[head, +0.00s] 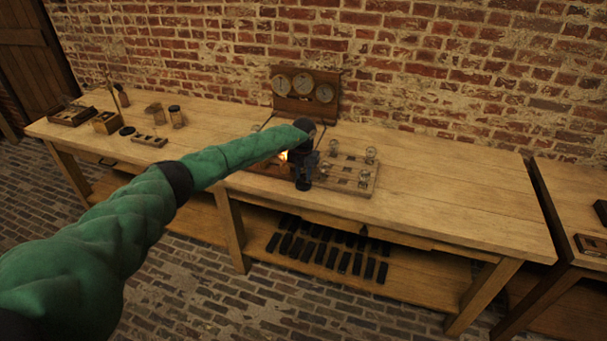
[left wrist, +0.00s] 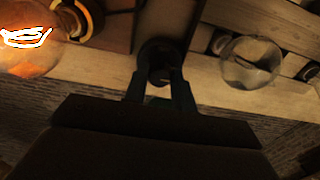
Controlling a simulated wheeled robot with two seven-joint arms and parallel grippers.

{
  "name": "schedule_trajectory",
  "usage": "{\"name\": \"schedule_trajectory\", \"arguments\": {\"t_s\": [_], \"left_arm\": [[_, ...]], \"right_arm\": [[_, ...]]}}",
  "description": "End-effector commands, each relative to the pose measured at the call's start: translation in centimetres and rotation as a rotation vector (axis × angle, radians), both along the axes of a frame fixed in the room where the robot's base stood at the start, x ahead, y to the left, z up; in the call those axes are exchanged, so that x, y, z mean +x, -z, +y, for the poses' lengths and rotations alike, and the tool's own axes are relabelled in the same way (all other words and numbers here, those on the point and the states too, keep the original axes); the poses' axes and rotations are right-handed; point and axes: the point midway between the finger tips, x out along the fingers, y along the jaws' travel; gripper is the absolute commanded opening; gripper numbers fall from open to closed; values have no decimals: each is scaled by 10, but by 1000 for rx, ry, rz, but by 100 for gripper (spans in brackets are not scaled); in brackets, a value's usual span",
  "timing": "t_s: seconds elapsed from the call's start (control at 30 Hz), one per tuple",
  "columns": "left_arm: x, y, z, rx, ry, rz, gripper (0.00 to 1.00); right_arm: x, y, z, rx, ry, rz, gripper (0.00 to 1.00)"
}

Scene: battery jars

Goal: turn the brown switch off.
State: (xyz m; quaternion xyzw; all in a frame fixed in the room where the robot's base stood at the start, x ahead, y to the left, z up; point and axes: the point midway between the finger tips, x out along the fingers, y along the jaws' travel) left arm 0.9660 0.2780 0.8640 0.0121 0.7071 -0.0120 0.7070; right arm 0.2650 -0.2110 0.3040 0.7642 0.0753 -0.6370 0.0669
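My left gripper (head: 303,181) is over the front of the middle table, between a glowing lamp (head: 284,156) and a board of clear bulbs (head: 352,185). In the left wrist view its two fingers (left wrist: 160,78) stand a little apart, with a dark round knob (left wrist: 158,52) at their tips. Whether they grip it or only flank it I cannot tell. The knob is in front of a dark brown strip (left wrist: 168,18); I cannot tell for sure that it is the brown switch. In the head view my gripper hides this spot. My right gripper is not in view.
In the left wrist view a lit bulb (left wrist: 28,42) is close on the left and an unlit bulb (left wrist: 249,62) on the right. A panel with three dials (head: 306,104) stands behind. Small jars and boxes are at the table's left. The table's right (head: 455,190) is clear.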

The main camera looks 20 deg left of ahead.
Motion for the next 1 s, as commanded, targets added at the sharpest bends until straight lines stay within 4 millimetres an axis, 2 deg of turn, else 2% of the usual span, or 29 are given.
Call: {"name": "schedule_trajectory", "arguments": {"t_s": [0.43, 0.6, 1.0], "left_arm": [[0, 1, 0, 0, -63, 0, 3], [0, 2, 0, 0, -168, 0, 3], [0, 2, 1, 0, -535, -1, 3]], "right_arm": [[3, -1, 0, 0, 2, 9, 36], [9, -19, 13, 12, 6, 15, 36], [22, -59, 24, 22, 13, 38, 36]]}}
